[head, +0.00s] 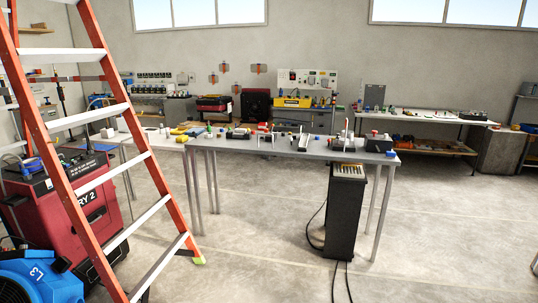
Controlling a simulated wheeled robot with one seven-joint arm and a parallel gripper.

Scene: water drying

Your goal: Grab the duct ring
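I cannot make out a duct ring for certain in the head view. A blue blower (40,280) marked 3 sits on the floor at the lower left, partly cut off by the frame edge and partly behind the ladder. Small items lie on the long grey table (340,154) in the middle, too small to identify. My gripper is not in view.
An orange ladder (140,150) stands close on the left, before a red machine (85,205). A black cabinet (345,215) with cables stands under the table's right part. Benches (430,117) line the back wall. The floor (450,230) at right is clear.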

